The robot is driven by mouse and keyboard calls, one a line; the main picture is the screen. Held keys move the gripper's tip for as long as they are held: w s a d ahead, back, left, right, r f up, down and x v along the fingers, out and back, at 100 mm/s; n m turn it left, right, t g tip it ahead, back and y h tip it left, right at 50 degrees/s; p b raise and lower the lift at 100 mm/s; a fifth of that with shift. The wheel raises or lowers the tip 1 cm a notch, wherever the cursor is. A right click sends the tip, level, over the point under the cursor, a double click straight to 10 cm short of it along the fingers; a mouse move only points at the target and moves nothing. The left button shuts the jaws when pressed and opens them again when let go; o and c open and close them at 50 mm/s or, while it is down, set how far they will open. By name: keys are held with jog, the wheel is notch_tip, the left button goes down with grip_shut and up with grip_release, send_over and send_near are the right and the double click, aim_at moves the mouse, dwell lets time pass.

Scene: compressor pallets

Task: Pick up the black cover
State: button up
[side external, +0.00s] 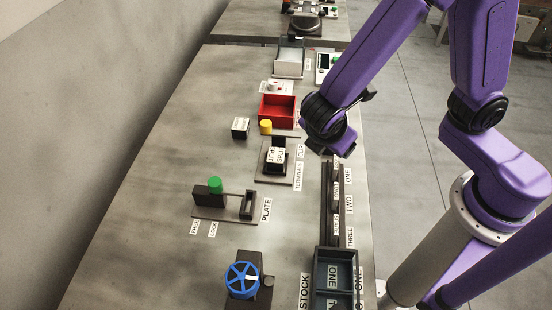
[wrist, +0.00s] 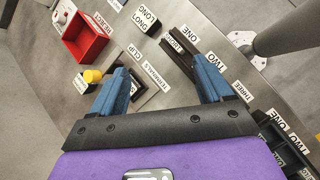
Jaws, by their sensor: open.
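Two black things could be the black cover, and I cannot tell which it is. One is a small black box (side external: 240,125) with a white label, standing alone left of a yellow knob; it also shows in the wrist view (wrist: 80,87). The other is a black block (side external: 275,168) with a white label, on the plate marked TERMINALS and CLIP. In the wrist view my left finger partly hides that plate. My gripper (wrist: 160,78) is open, its two blue fingers wide apart with nothing between them. In the side view it hangs above the table's right side.
A red bin (side external: 277,108) stands behind the yellow knob (side external: 265,126). Nearer are a plate with a green knob (side external: 215,184), a blue handwheel (side external: 243,279) and a dark stock tray (side external: 318,272). A labelled black rack (side external: 326,208) runs along the right. The table's left side is clear.

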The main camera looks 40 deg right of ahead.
aim_at(276, 156)
jog(key=w+a+f+n+t+h, duration=0.2)
jog(key=w+a+f+n+t, duration=0.35)
jog(key=a+f+n, duration=0.35)
jog(key=shift+m, duration=0.7)
jog(key=x, duration=0.4)
jog(key=a+x, duration=0.1)
jog(key=x, duration=0.2)
jog(key=shift+w+f, duration=0.2)
jog(key=shift+f, duration=0.2)
jog(key=shift+w+x, duration=0.2)
jog(key=shift+x, duration=2.45)
jog(key=shift+a+r, duration=0.15)
jog(key=shift+r, duration=0.05)
jog(key=c, duration=1.1)
